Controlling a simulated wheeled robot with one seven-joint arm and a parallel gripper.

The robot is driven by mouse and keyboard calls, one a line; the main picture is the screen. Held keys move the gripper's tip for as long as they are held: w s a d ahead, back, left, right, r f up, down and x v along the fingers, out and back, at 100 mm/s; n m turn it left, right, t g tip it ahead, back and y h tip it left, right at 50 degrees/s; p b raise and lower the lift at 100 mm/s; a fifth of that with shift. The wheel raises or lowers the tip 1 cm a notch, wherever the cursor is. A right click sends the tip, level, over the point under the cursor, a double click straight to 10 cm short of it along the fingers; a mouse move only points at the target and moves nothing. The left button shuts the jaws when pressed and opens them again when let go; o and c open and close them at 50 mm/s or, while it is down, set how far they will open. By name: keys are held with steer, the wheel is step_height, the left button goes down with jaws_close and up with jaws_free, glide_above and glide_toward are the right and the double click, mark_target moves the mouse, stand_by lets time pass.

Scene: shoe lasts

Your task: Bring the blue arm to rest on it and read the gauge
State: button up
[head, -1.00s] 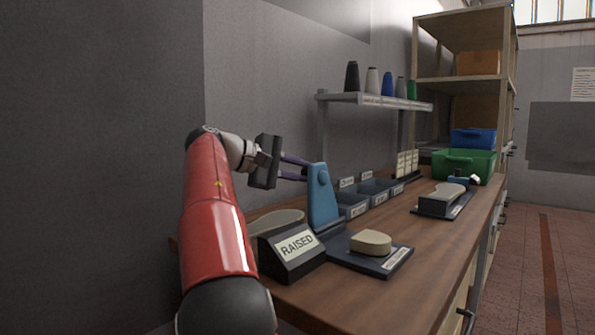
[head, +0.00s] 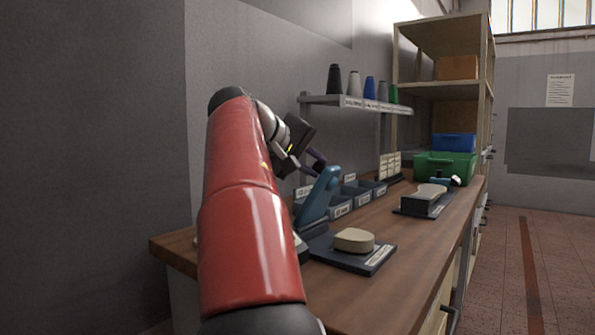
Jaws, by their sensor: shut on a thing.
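The blue arm (head: 318,196) stands on the dark base plate (head: 377,259) on the bench. It leans to the right, toward the pale shoe-last piece (head: 354,240) on that plate, and is clear of it. My gripper (head: 315,165) is shut at the upper end of the blue arm, partly hidden behind my red arm link. I cannot make out a gauge reading. Another pale piece (head: 431,190) sits on a second dark stand (head: 421,206) farther along the bench.
A shelf (head: 360,103) with several thread cones hangs on the wall. Small blue-grey bins (head: 362,197) line the back of the bench. A green crate (head: 452,167) with a blue one (head: 454,143) stands at the far end. The bench's front right strip (head: 390,295) is clear.

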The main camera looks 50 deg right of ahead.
steer(key=shift+s+d+f+m+t+y+b, duration=0.1)
steer(key=shift+s+f+m+t+b, duration=0.2)
steer(key=shift+s+m+t+b, duration=0.45)
steer(key=shift+s+d+f+m+t+y+b, duration=0.1)
steer(key=shift+s+f+m+b, duration=0.3)
steer(key=shift+s, duration=0.6)
steer(key=shift+s+d+f+m+t+y+b, duration=0.2)
steer(key=shift+s+t+b, duration=0.25)
steer(key=shift+s+b, duration=0.35)
steer(key=shift+s+a, duration=0.1)
steer(key=shift+a, duration=0.05)
steer(key=shift+r, duration=0.1)
steer(key=o, duration=0.9)
steer(key=v, duration=0.7)
steer(key=shift+s+a+p, duration=0.1)
steer(key=shift+a+p, duration=0.3)
steer(key=shift+a, duration=0.05)
steer(key=shift+c, duration=0.2)
